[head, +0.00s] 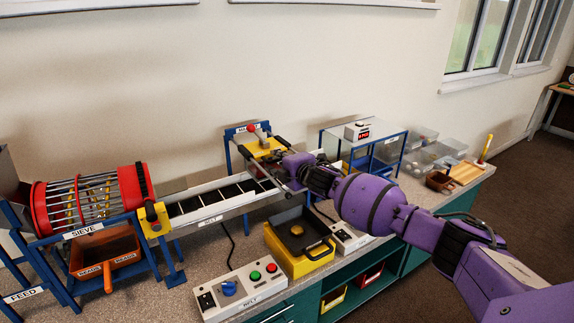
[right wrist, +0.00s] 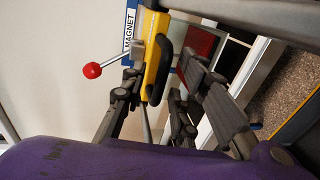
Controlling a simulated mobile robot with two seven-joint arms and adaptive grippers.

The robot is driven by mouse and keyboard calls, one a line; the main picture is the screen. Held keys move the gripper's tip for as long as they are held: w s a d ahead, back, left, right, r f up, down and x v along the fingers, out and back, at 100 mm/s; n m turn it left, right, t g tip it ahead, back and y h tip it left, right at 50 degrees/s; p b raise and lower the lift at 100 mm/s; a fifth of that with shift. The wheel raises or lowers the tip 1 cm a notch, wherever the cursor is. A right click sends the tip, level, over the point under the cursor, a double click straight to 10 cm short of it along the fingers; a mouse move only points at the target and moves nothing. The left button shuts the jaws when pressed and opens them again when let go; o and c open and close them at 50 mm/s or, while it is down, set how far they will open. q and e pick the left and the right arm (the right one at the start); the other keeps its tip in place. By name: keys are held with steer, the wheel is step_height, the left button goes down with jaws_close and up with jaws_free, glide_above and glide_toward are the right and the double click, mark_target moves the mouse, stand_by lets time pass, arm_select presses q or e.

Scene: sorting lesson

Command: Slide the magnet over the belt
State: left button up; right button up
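The magnet (head: 267,147) is a yellow carriage with a red-balled lever, on a blue frame labelled MAGNET over the far right end of the belt. The belt (head: 218,195) is black with pale cross ribs between light rails. In the right wrist view the yellow magnet body (right wrist: 153,52) carries a black handle (right wrist: 160,76). My right gripper (head: 268,168) is at the magnet. In the right wrist view its fingers (right wrist: 160,68) are spread on either side of the handle, with gaps visible. Whether a finger touches it is unclear. My left gripper is out of view.
The red drum sieve (head: 90,198) stands left of the belt. A yellow box with a dark top (head: 300,240) and a belt control box (head: 240,290) are in front. A clear-topped blue stand (head: 362,140) and clear bins (head: 430,155) are to the right.

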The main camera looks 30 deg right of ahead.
steer(key=a+v, duration=0.1)
steer(key=v, duration=1)
steer(key=shift+d, duration=0.45)
steer(key=shift+s, duration=0.1)
